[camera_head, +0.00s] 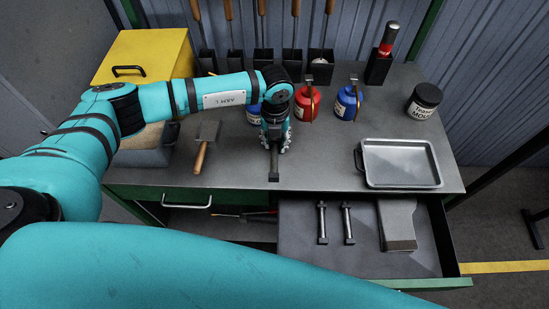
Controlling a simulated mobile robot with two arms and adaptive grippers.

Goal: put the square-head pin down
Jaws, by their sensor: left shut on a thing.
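My left gripper (275,146) points down over the middle of the grey bench top and is shut on a dark square-head pin. The square-head pin (273,168) hangs upright below the fingers, its wider block end at the bottom. Its upper part is hidden in the gripper. I cannot tell whether its lower end touches the bench top (320,165). Two similar pins (321,222) (347,222) lie side by side in the open drawer (290,245). My right gripper is not in view.
A grey metal block (397,225) lies in the drawer, right of the pins. A metal tray (402,165) sits on the right, a scraper (203,146) on the left. Red (307,103) and blue (347,103) pots stand behind. Bench space between gripper and tray is clear.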

